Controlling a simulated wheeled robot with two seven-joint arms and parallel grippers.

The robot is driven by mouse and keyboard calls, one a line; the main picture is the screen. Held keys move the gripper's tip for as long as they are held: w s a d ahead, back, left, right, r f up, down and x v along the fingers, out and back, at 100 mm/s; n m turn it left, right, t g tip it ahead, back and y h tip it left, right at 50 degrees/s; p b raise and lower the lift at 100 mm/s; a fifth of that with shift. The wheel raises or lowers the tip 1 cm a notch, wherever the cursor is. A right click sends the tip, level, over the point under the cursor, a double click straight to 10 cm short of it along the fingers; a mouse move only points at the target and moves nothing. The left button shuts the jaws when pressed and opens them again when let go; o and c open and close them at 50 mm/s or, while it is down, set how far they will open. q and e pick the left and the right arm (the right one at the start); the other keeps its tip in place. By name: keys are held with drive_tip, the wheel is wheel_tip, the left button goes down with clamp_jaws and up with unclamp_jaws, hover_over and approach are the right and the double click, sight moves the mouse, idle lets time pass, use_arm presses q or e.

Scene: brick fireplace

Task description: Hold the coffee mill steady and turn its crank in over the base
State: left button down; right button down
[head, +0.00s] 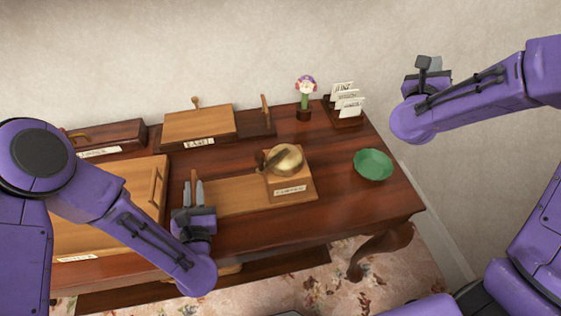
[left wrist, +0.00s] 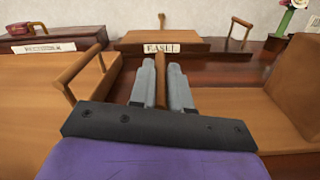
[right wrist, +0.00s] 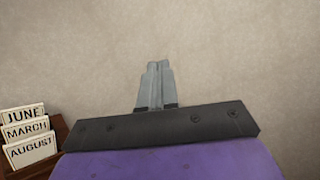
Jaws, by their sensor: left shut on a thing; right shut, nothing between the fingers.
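The coffee mill (head: 307,188) is a wooden block with a paper label and a brass dome (head: 290,155), right of the table's middle. A dark wooden crank (head: 276,160) lies across the dome, with its knob at the left. A flat wooden board (head: 235,193) extends left from the block. My left gripper (head: 193,190) is shut on an upright wooden handle at the board's left end; this handle shows between the fingers in the left wrist view (left wrist: 160,68). My right gripper (head: 428,68) is shut and empty, raised right of the table; in the right wrist view (right wrist: 157,85) it faces bare wall.
A green bowl (head: 373,165) stands right of the mill. Behind are a flower in a pot (head: 304,113) and a card holder (head: 347,121) with month cards. A labelled wooden box (head: 198,126) stands behind the board, and a large panel with a handle (head: 156,190) lies left.

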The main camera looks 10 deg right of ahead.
drive_tip(key=s+a+f+n+t+y, duration=0.1)
drive_tip(key=a+f+n+t+y, duration=0.2)
drive_tip(key=a+n+y, duration=0.75)
drive_tip(key=s+a+f+n+t+y, duration=0.3)
drive_tip(key=n+y, duration=0.4)
drive_tip(key=n, duration=0.8)
drive_tip(key=s+a+f+n+g+y, duration=0.3)
drive_tip(key=s+a+n+g+y, duration=0.35)
drive_tip(key=n, duration=0.55)
drive_tip(key=s+a+f+n+g+y, duration=0.2)
drive_tip(key=s+a+n+g+y, duration=0.45)
drive_tip(key=n, duration=0.65)
drive_tip(key=w+a+n, duration=0.1)
drive_tip(key=w+a, duration=0.4)
drive_tip(key=a, duration=0.8)
drive_tip(key=shift+w+a, duration=0.15)
drive_tip(key=shift+w, duration=0.05)
